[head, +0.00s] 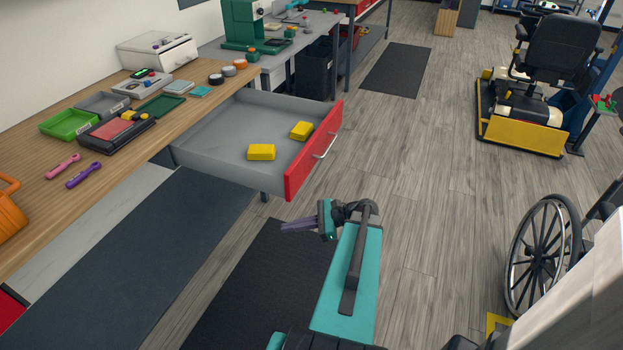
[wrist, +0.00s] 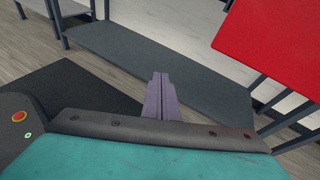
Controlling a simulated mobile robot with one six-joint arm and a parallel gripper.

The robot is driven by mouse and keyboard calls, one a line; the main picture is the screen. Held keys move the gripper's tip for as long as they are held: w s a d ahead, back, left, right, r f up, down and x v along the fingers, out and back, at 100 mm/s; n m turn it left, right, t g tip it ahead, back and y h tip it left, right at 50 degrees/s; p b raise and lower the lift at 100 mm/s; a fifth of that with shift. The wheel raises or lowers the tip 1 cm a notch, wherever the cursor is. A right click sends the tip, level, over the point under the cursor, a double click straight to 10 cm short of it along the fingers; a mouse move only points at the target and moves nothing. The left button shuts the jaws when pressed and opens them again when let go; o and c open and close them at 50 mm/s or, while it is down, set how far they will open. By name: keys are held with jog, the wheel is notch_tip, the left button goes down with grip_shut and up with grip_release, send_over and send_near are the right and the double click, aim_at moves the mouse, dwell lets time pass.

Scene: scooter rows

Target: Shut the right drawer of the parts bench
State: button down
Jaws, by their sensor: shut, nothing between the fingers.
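The right drawer (head: 225,145) of the parts bench stands pulled far out, with a grey tray and a red front (head: 308,160). A silver bar handle (head: 326,146) is on the red front. Two yellow blocks (head: 261,152) lie inside. My gripper (head: 284,227) is shut and empty, in front of and below the drawer's near corner, apart from it. In the wrist view the shut fingers (wrist: 157,98) point ahead, and the red front (wrist: 275,40) shows at the upper right. The handle is not visible there.
The wooden bench top (head: 120,130) holds trays, tools and a white box (head: 158,51). A dark mat (head: 262,290) lies on the floor below. A wheelchair (head: 540,255) stands at the right and a mobility scooter (head: 535,85) behind it. Floor right of the drawer is clear.

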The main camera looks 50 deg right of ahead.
aim_at(302, 174)
jog(key=s+d+r+m+t+h, duration=0.4)
jog(key=s+d+r, duration=0.8)
jog(key=d, duration=0.3)
jog(key=shift+s+d+r+m+t+b, duration=0.15)
jog(key=shift+s+r+m+t+b, duration=0.25)
jog(key=shift+m+t, duration=0.55)
jog(key=shift+w+f, duration=0.1)
jog(key=shift+p+x, duration=0.6)
jog(key=shift+x, duration=6.3)
jog(key=shift+w, duration=0.15)
